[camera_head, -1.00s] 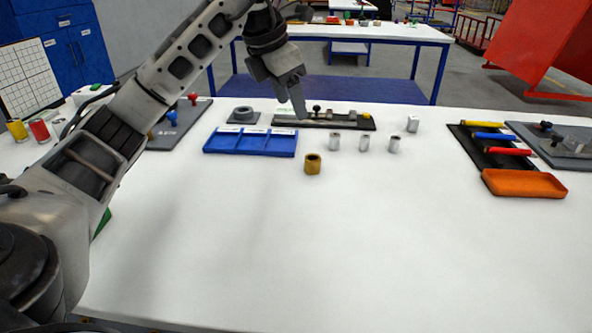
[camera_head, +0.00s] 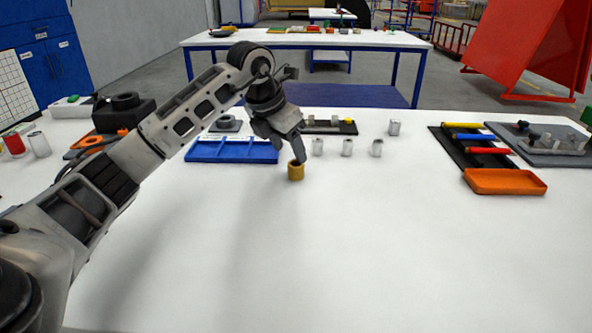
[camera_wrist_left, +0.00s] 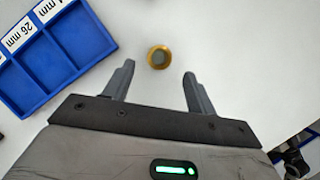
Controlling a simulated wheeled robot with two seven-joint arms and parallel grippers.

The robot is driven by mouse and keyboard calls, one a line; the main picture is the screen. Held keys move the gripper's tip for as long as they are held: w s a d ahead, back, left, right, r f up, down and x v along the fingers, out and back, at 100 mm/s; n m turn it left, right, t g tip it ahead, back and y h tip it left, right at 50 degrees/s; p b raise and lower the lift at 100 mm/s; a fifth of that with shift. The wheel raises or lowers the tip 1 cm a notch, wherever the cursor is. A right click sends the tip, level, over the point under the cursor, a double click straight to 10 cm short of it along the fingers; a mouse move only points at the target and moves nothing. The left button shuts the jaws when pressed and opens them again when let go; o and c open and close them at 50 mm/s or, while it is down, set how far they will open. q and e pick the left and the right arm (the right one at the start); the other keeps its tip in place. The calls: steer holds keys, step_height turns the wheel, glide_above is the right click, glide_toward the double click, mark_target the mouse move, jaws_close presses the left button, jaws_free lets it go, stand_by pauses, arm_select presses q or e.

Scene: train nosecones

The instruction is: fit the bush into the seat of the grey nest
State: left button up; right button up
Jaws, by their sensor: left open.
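The bush (camera_head: 296,172) is a short brass-coloured hollow cylinder standing upright on the white table. My left gripper (camera_head: 300,157) is above and close to it, pointing down. In the left wrist view the bush (camera_wrist_left: 158,58) lies just ahead of the gap between the two spread fingers (camera_wrist_left: 158,72), with nothing held. The head view does not show whether the fingers touch it. A grey square plate with a raised round ring (camera_head: 226,124), which looks like the grey nest, sits behind the blue tray, partly beside my arm. My right gripper is out of view.
The blue compartment tray (camera_head: 232,152) is left of the bush. Several silver cylinders (camera_head: 347,147) stand to the right. A dark fixture strip (camera_head: 330,127) is behind. An orange tray (camera_head: 505,182) is far right. The front middle of the table is clear.

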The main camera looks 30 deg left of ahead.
mark_target(296, 170)
arm_select(q)
steer(key=x, duration=0.4)
steer(key=shift+w+f, duration=0.25)
steer(key=shift+f, duration=0.1)
steer(key=c, duration=1.1)
steer(key=shift+c, duration=0.7)
steer(key=shift+r, duration=0.15)
